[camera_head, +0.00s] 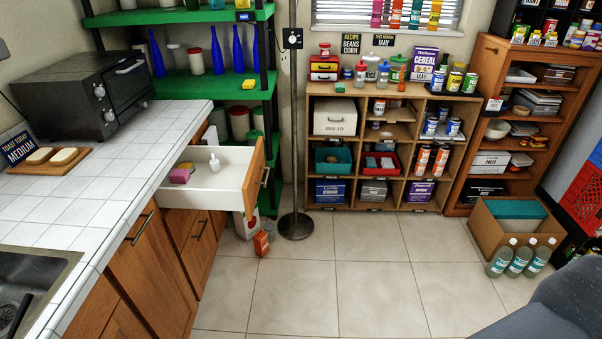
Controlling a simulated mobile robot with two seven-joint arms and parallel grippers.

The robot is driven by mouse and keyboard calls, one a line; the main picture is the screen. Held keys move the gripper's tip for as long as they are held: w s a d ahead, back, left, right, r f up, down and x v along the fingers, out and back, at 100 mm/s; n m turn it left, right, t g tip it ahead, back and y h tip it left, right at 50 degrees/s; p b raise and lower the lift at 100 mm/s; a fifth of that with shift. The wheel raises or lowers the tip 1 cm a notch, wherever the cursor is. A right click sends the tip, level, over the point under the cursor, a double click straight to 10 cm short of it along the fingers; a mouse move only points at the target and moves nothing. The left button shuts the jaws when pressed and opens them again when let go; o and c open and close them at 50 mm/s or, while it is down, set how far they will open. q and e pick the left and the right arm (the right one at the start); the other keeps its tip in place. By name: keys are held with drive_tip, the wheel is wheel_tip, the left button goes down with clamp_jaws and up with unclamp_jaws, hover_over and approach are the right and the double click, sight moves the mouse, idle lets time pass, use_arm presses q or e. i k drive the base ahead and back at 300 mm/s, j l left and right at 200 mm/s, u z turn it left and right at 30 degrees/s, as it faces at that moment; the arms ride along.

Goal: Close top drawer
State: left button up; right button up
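The top drawer (256,178) of the wooden counter stands pulled out in the head view, left of centre. Its wooden front faces right and carries a dark bar handle (265,177). Inside its white box lie a pink and yellow sponge-like item (181,173) and a small white bottle (214,162). Neither of my grippers shows in this view. A dark grey shape at the lower right corner may be part of my own arm; I cannot tell.
A tiled counter (95,180) with a toaster oven (80,92) and a sink (35,285) runs along the left. A pole with a round base (296,226) stands right of the drawer. An orange box (261,243) is on the floor below. Open tile floor (380,280) fills the middle.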

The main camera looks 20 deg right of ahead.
sight(236, 186)
drive_tip(key=l+z, duration=0.25)
drive_tip(key=i+l+u, duration=0.15)
drive_tip(key=i+u, duration=0.15)
drive_tip(key=i+l+u, duration=0.3)
drive_tip(key=i, duration=0.2)
